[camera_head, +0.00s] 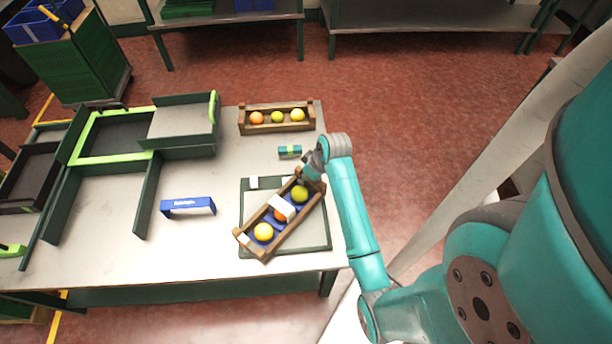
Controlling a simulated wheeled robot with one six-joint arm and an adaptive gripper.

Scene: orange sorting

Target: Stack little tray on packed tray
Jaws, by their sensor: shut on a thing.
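A small wooden tray (278,242) lies slanted in the middle right of the table, over a dark green square frame (328,212). It holds a yellow fruit (263,232), an orange one (281,214) partly covered by a white label, and a yellow-green one (300,194) on blue lining. My gripper (308,179) is shut on the tray's upper right end; its fingers are mostly hidden. I cannot tell whether the tray touches the frame. A second wooden tray (277,128) stands straight at the table's back edge, with an orange, a yellow-green and a yellow fruit in a row.
A small teal and green block (290,152) lies between the two trays. A blue bracket-like piece (188,206) stands left of the frame. Green-walled channels and bins (115,135) fill the table's left side. Bare table (205,235) shows around the blue piece.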

